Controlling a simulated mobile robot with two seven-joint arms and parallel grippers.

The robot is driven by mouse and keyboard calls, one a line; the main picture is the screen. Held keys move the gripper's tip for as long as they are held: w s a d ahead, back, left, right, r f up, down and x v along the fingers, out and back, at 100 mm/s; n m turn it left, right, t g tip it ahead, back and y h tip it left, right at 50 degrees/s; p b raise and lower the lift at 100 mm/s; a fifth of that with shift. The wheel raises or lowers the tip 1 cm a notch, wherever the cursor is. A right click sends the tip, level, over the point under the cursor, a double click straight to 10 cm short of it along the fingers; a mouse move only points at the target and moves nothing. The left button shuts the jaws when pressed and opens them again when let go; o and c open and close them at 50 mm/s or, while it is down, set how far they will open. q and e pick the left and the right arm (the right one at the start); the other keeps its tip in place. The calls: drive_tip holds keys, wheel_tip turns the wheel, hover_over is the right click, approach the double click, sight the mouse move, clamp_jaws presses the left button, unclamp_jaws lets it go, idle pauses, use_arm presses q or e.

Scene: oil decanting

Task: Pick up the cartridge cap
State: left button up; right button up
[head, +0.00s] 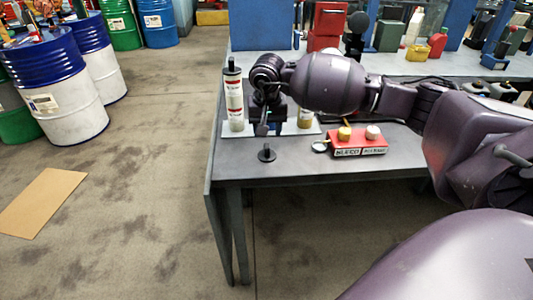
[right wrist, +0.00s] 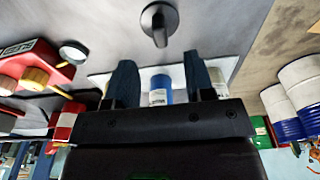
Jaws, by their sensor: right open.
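The black cartridge cap (head: 266,153), a round disc with a short stem, sits alone on the grey table near its front left part. In the right wrist view the cap (right wrist: 159,18) is at the top centre, beyond the fingertips and clear of them. My right gripper (head: 262,130) points down just behind the cap in the head view. In the right wrist view my right gripper (right wrist: 158,68) has its two fingers apart, with nothing held. My left gripper is not in view.
A white cartridge (head: 232,95) stands upright left of my gripper; another (head: 305,117) is partly hidden by my arm. A blue cylinder (right wrist: 160,88) shows between the fingers. A red block (head: 357,147) with knobs and a small round dish (head: 320,146) lie to the right.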

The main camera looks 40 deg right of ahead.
sight(267, 145)
drive_tip(key=shift+w+d+f, duration=0.15)
drive_tip(key=shift+w+f, duration=0.05)
drive_tip(key=shift+f, duration=1.1)
drive_tip(key=shift+w+d+f, duration=0.15)
drive_tip(key=shift+w+f, duration=0.05)
drive_tip(key=shift+f, duration=1.1)
drive_tip(key=shift+w+d+f, duration=0.15)
drive_tip(key=shift+w+f, duration=0.05)
drive_tip(key=shift+f, duration=1.1)
clamp_jaws()
drive_tip(key=shift+r, duration=0.15)
